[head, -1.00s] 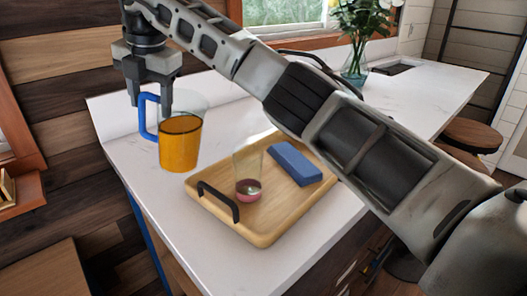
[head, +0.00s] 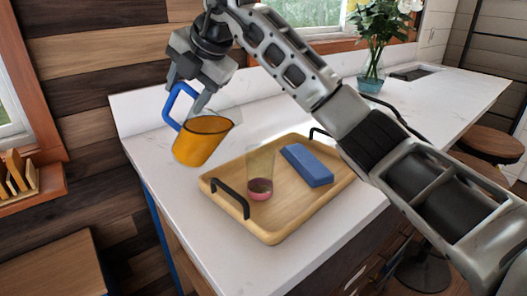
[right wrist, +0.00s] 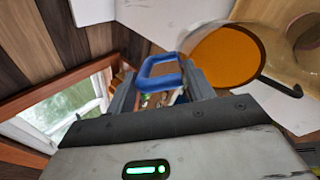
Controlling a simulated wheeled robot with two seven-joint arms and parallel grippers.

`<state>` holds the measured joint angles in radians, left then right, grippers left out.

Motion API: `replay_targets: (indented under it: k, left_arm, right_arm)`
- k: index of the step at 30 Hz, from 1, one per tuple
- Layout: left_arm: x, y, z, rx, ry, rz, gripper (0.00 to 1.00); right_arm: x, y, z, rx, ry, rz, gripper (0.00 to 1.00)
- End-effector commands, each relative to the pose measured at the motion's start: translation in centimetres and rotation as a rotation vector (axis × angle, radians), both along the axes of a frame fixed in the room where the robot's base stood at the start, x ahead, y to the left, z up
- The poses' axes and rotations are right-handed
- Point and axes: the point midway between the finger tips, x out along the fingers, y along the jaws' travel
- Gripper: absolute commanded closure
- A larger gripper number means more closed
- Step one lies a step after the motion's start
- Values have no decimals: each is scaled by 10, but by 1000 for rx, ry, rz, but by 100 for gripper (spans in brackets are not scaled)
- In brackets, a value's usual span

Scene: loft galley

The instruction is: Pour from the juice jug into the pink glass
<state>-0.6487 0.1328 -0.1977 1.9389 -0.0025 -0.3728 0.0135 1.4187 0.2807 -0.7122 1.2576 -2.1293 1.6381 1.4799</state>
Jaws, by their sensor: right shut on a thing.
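The juice jug (head: 199,143) holds orange juice and has a blue handle (head: 172,102). My right gripper (head: 190,98) is shut on that handle and holds the jug tilted to the right, up and left of the tray. In the right wrist view the blue handle (right wrist: 158,80) sits between the fingers, with the orange juice (right wrist: 228,58) beyond. The pink glass (head: 260,178) is clear with a pink base and stands upright on the tray, right of and below the jug. No stream of juice shows. My left gripper is not in view.
The wooden tray (head: 276,222) has dark handles and lies on the white counter (head: 160,165). A blue block (head: 306,165) lies on the tray right of the glass. A flower vase (head: 371,72) stands far back. The counter left of the tray is clear.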

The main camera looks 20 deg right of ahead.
Motion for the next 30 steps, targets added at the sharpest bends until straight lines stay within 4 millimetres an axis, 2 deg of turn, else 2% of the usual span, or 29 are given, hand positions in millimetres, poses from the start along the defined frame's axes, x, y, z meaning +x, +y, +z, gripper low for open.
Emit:
replay_targets:
  k: [30]
  left_arm:
    - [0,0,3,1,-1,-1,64]
  right_arm:
    - [-1,2,4,51,-48,13,100]
